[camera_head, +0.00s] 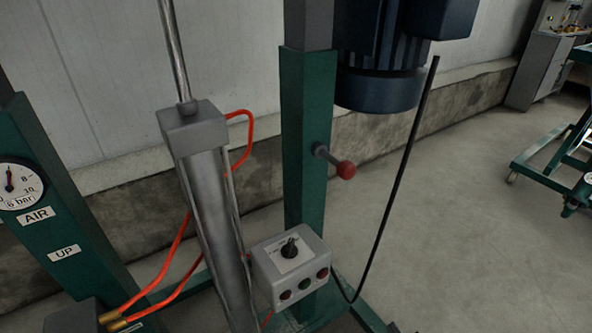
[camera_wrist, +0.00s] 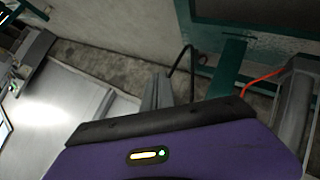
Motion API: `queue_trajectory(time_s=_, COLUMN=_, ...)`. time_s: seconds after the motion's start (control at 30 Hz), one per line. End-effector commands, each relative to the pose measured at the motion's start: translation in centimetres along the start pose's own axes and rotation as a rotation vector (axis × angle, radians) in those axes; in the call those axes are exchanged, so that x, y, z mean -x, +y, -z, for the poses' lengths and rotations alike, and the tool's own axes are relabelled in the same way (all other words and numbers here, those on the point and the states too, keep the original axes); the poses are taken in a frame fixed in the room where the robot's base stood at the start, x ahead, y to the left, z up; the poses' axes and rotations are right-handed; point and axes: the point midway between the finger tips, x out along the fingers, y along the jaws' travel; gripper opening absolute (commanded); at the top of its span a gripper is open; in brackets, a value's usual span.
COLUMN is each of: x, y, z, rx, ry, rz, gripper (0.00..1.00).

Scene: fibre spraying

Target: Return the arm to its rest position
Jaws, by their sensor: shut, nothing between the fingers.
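My gripper (camera_wrist: 168,90) shows in the wrist view just beyond the dark edge of my purple wrist housing. Its grey fingers appear together, with nothing seen between them. Floor and the low part of the wall lie behind it. In the head view neither my arm nor my gripper shows, so the arm's whole pose is hidden.
A green post (camera_head: 308,150) carries a red-knobbed lever (camera_head: 345,169) and a dark blue motor (camera_head: 380,85). Beside it stand a grey cylinder (camera_head: 210,210), a control box (camera_head: 290,265) and a pressure gauge (camera_head: 17,185). A black cable (camera_head: 393,190) hangs down.

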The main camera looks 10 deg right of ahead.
Motion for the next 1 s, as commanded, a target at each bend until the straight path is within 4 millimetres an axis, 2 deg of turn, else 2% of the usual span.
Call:
queue_trajectory(time_s=0.03, x=2.5, y=-0.6, z=0.8, rx=-0.088, ry=0.051, rz=-0.026, gripper=0.00)
queue_trajectory(time_s=0.17, x=8.6, y=-0.5, z=2.9, rx=-0.307, ry=0.184, rz=-0.082, gripper=0.00)
queue_trajectory(time_s=0.3, x=15.5, y=0.0, z=4.5, rx=-0.493, ry=0.314, rz=-0.098, gripper=0.00)
queue_trajectory(time_s=0.5, x=25.1, y=1.3, z=6.2, rx=-0.669, ry=0.460, rz=-0.062, gripper=0.00)
queue_trajectory(time_s=0.6, x=29.3, y=1.8, z=6.8, rx=-0.708, ry=0.502, rz=-0.026, gripper=0.00)
queue_trajectory(time_s=0.7, x=32.4, y=2.1, z=7.0, rx=-0.709, ry=0.518, rz=0.007, gripper=0.00)
queue_trajectory(time_s=0.8, x=34.5, y=2.0, z=6.8, rx=-0.684, ry=0.509, rz=0.041, gripper=0.00)
queue_trajectory(time_s=1.0, x=37.2, y=0.7, z=5.1, rx=-0.634, ry=0.446, rz=0.121, gripper=0.00)
